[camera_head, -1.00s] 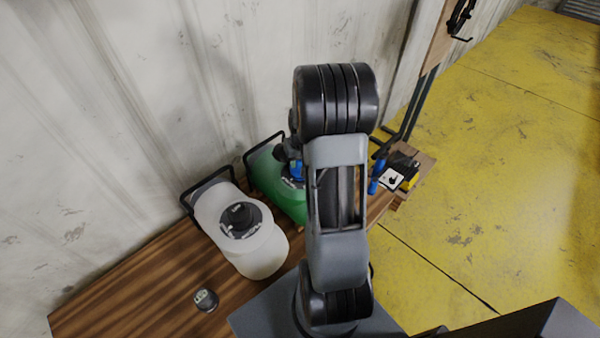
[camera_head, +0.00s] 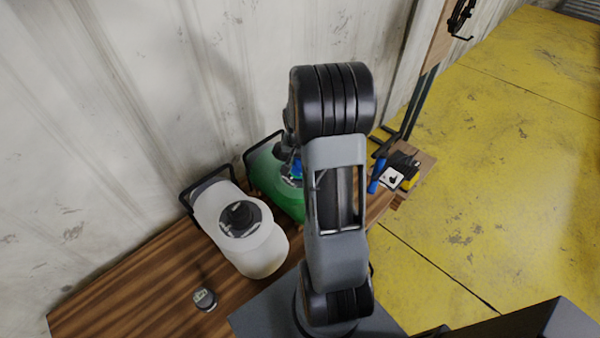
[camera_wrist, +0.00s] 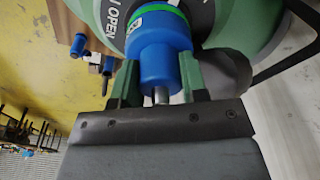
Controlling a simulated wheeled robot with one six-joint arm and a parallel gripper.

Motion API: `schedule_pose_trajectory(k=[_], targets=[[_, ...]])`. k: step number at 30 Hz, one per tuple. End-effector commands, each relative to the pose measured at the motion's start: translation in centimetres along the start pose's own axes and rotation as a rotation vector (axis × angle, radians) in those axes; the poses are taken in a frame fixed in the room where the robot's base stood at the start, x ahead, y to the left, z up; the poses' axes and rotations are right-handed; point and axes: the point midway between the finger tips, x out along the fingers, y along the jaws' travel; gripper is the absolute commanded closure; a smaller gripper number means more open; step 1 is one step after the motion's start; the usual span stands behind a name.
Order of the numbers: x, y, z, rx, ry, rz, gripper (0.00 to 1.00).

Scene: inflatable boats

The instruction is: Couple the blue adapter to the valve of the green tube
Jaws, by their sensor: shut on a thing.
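The green tube (camera_head: 283,196) stands on the wooden bench, partly hidden behind my arm in the head view. In the wrist view its green body (camera_wrist: 225,22) fills the top, with a dark ring lettered "OPEN" around the valve. The blue adapter (camera_wrist: 160,58) is between the fingers of my gripper (camera_wrist: 160,88), which is shut on it. The adapter's far end is at a bright green ring at the valve (camera_wrist: 150,14); I cannot tell whether it is seated. The adapter also shows as a small blue patch in the head view (camera_head: 298,167).
A white tube (camera_head: 262,250) with a dark valve stands left of the green one. A small dark cap (camera_head: 205,299) lies on the wooden bench (camera_head: 130,300). The wall is close behind.

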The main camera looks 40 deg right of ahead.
Motion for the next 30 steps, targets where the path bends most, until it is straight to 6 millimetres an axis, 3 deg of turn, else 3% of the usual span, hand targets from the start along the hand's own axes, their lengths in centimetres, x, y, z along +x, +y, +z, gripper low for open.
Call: schedule_pose_trajectory(k=[9, 20, 29, 30], targets=[[0.03, 0.0, -0.01, 0.018, 0.0, 0.003, 0.85], [0.14, -0.01, -0.02, 0.324, 0.001, 0.049, 0.85], [-0.01, 0.02, -0.02, 0.357, 0.0, 0.054, 0.85], [-0.01, 0.02, -0.02, 0.357, 0.0, 0.054, 0.57]])
